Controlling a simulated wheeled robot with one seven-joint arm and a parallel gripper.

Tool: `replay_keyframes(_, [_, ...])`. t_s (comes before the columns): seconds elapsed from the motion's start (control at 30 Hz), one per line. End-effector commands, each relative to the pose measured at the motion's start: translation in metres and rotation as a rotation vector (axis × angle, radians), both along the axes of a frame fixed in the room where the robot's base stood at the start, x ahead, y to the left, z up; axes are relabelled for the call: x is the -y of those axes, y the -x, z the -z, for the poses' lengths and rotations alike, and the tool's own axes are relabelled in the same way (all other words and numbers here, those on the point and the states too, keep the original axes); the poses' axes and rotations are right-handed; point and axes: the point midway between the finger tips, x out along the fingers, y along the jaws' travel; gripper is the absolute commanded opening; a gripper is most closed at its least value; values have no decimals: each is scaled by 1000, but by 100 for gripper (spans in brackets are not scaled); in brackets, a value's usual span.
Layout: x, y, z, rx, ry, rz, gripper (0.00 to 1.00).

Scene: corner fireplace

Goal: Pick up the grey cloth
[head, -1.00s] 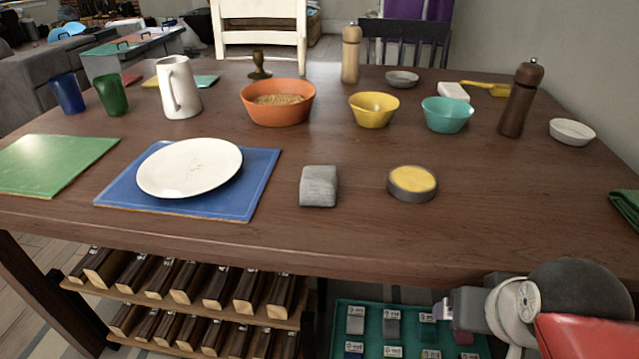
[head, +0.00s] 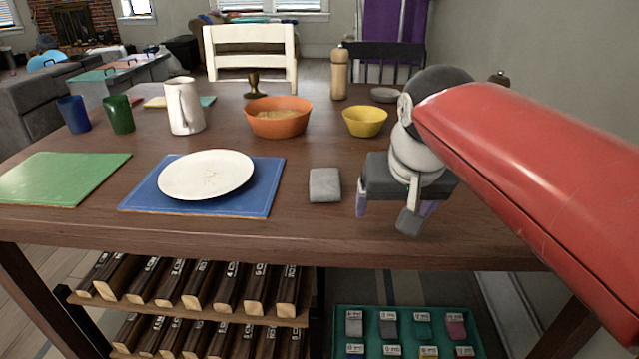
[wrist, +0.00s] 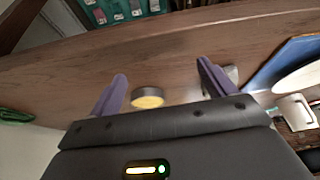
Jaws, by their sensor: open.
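The grey cloth (head: 325,185) is a small folded block lying on the dark wooden table (head: 300,228), just right of the blue placemat. My gripper (head: 395,208) is above the table to the right of the cloth, fingers pointing down, open and empty. In the wrist view the purple fingers (wrist: 161,69) are spread wide. The grey cloth (wrist: 232,74) shows there partly behind the right-hand finger, outside the gap. A round grey tin with a yellow top (wrist: 148,97) shows between the fingers; in the head view my arm hides it.
A white plate (head: 206,175) lies on the blue placemat (head: 270,200). Orange (head: 278,122) and yellow (head: 365,121) bowls stand behind the cloth. A white pitcher (head: 184,108) stands back left. The table in front of the cloth is clear.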

Motion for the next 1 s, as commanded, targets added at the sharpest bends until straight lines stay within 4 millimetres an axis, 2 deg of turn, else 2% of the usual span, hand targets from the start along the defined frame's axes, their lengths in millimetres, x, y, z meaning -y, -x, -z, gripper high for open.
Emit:
replay_keyframes(0.17, [-30,-42,-22,-17,3,-9,83])
replay_keyframes(0.3, [-63,-79,-37,-31,7,-11,83])
replay_keyframes(0.4, [-83,-98,-43,-38,12,-9,83])
replay_keyframes(0.53, [-96,-109,-46,-40,14,-6,83])
replay_keyframes(0.87, [-99,-120,-14,-42,13,-5,83])
replay_keyframes(1.0, [-100,-122,8,-43,15,-5,83])
